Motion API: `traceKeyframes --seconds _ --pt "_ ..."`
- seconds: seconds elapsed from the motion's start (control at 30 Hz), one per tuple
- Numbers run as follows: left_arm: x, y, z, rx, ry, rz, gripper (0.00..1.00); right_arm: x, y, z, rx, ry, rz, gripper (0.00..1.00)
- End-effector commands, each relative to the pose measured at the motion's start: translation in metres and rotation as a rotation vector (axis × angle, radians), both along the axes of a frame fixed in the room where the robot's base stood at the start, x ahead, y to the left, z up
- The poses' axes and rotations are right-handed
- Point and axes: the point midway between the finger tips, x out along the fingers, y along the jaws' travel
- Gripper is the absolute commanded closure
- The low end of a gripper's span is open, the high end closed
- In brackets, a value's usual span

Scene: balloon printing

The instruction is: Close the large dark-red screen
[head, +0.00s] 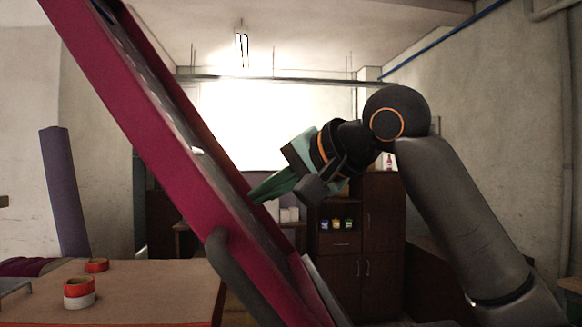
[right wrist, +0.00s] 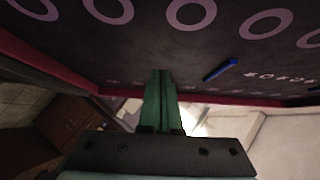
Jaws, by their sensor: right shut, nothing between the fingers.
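The large dark-red screen (head: 140,110) stands raised and steeply tilted in the head view, from the upper left down to the lower right. Its dark mesh face with a row of pale rings fills the top of the right wrist view (right wrist: 120,55). My right gripper (head: 256,193) is beside the screen's right side, with its green fingers pointing at it. In the right wrist view its fingers (right wrist: 160,75) are together and empty, close to the mesh face. I cannot tell whether they touch it. My left gripper is not in view.
A brown table (head: 150,285) at the lower left bears red-and-white tape rolls (head: 79,293). A purple roll (head: 63,190) stands behind it. A dark wooden cabinet (head: 382,240) is at the back. A dark curved bar (head: 240,275) crosses the screen's lower part.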

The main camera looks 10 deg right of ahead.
Motion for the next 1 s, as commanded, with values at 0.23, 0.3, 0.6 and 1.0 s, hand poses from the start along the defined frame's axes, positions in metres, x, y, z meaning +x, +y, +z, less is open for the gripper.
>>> traceKeyframes --seconds 0.23,0.3,0.6,1.0 --pt "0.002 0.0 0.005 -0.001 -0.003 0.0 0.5 -0.002 0.024 -0.016 -0.001 -0.001 0.002 1.0" --pt "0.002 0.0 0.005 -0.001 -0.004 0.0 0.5 -0.002 0.026 -0.018 -0.001 -0.001 0.002 1.0" --pt "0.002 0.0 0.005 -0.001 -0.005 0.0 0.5 -0.002 0.027 -0.019 0.0 -0.002 0.002 1.0" --pt "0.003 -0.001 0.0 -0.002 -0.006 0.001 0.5 -0.002 0.026 -0.028 -0.001 -0.001 0.002 1.0"
